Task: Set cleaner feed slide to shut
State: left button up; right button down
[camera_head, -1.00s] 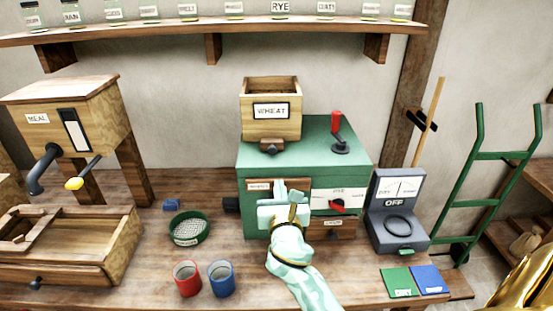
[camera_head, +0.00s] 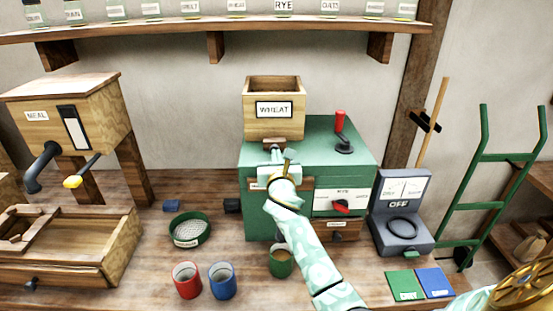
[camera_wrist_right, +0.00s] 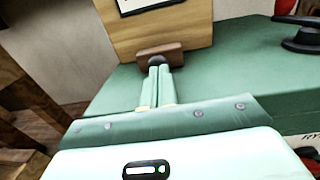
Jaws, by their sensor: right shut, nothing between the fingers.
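The green cleaner (camera_head: 362,157) carries a wooden hopper labelled WHEAT (camera_head: 274,91). At the hopper's foot is the feed slide, a small brown block (camera_head: 269,143) with a dark knob, which also shows in the right wrist view (camera_wrist_right: 177,53). My right gripper (camera_head: 277,153) is in front of the slide. In the right wrist view its two fingers (camera_wrist_right: 158,72) are shut together with nothing between them. Their tips are at the dark knob, touching it or very close. In the head view the fingers cover the knob. My left gripper is out of view.
A dial with a red pointer (camera_head: 341,206) and a red-handled lever (camera_head: 342,130) are on the cleaner. A grey meter reading OFF (camera_head: 402,214) stands to its right. Red, blue and green cups (camera_head: 281,265) and a round sieve (camera_head: 190,229) stand in front.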

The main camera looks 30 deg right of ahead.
aim_at(275, 146)
jog(key=shift+w, duration=0.1)
jog(key=shift+x, duration=0.95)
jog(key=shift+w+d, duration=0.2)
jog(key=shift+d, duration=0.15)
jog(key=shift+r, duration=0.25)
jog(key=shift+s, duration=0.1)
